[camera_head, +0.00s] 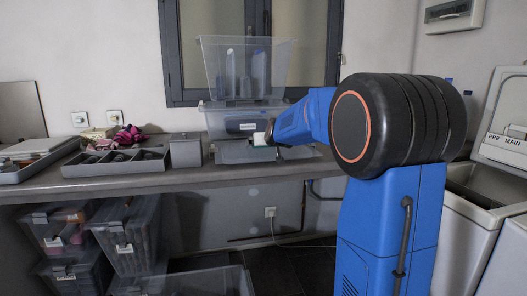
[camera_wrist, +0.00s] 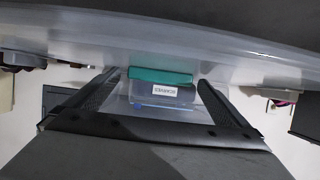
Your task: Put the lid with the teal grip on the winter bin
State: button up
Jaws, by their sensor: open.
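The teal grip (camera_wrist: 160,76) shows between the tips of my open gripper (camera_wrist: 158,82) in the wrist view, with a gap on each side. It sits on a pale translucent sheet (camera_wrist: 235,66), which looks like its lid. In the head view my gripper (camera_head: 269,132) is at the front of the clear bins stacked on the counter, and a small bit of teal shows beside it. A labelled clear bin (camera_head: 222,122) stands there under another clear bin (camera_head: 225,68). A label shows upside down in the wrist view. I cannot tell which bin is the winter bin.
The counter (camera_head: 100,188) holds a grey divided tray (camera_head: 115,168), a small grey box (camera_head: 185,150) and pink items (camera_head: 128,136) to the left. More clear bins (camera_head: 128,235) are stacked under it. Top-loading washers (camera_head: 475,215) stand at the right.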

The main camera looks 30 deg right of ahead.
jog(key=c, duration=1.3)
jog(key=shift+c, duration=0.3)
jog(key=shift+r, duration=0.15)
